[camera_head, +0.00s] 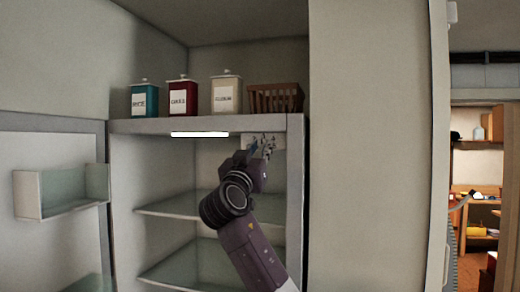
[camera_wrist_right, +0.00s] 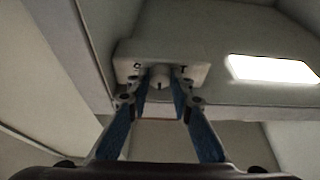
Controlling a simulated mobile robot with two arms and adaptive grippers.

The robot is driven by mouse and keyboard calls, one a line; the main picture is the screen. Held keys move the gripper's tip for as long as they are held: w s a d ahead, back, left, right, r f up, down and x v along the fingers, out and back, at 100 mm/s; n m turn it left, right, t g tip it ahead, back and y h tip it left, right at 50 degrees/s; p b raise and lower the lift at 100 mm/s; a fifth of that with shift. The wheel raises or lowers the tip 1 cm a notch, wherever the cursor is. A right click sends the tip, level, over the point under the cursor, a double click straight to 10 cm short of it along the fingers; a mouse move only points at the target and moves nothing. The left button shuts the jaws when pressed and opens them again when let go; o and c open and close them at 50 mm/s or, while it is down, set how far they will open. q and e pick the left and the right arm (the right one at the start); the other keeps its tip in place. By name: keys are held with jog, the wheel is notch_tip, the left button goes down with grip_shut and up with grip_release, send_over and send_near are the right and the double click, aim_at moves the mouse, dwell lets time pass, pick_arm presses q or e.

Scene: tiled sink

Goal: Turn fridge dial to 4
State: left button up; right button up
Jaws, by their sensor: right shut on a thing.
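The open fridge (camera_head: 294,200) fills the middle of the head view, with its light on under the top. The dial (camera_wrist_right: 159,77) is a small pale knob on a pale control box (camera_wrist_right: 195,56) with dark marks. The box also shows at the fridge's upper right in the head view (camera_head: 279,138), where my gripper hides the knob. My right gripper (camera_wrist_right: 160,88) reaches up into the fridge, its two blue-padded fingers shut on the dial from both sides. I cannot read the dial's setting. My left gripper is not in view.
Glass shelves (camera_head: 165,207) lie below and left of my right arm. The open fridge door with a bin (camera_head: 42,195) is at the left. A teal canister (camera_head: 144,98), red canister (camera_head: 182,97), cream canister (camera_head: 226,95) and brown basket (camera_head: 276,98) stand on top.

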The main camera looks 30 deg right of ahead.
grip_shut()
jog(key=m+b, duration=0.1)
jog(key=m+g+b, duration=0.1)
jog(key=b, duration=0.1)
jog(key=shift+w+a+f+m+h, duration=0.1)
jog(key=shift+a+f+m+h, duration=0.05)
jog(key=shift+f+m+h, duration=0.15)
jog(key=shift+r+m+g+h+b, duration=0.1)
jog(key=shift+m+g+h+b, duration=0.35)
jog(key=shift+m, duration=0.75)
jog(key=shift+w+a+r+m+g+b, duration=0.1)
jog(key=shift+m+g+b, duration=0.25)
jog(key=shift+m, duration=0.25)
jog(key=m, duration=0.1)
jog(key=m+g, duration=0.1)
jog(key=m, duration=0.1)
jog(key=shift+r+m+g+p, duration=0.25)
jog(key=shift+m+g+p, duration=0.05)
jog(key=shift+w+r+m+g+h+p, duration=0.1)
jog(key=shift+m+g+h+p, duration=0.1)
jog(key=shift+m+g+p, duration=0.55)
jog(key=shift+m+g+h+p, duration=0.15)
jog(key=shift+m+g, duration=0.1)
jog(key=shift+m, duration=0.9)
jog(key=o, duration=0.9)
grip_release()
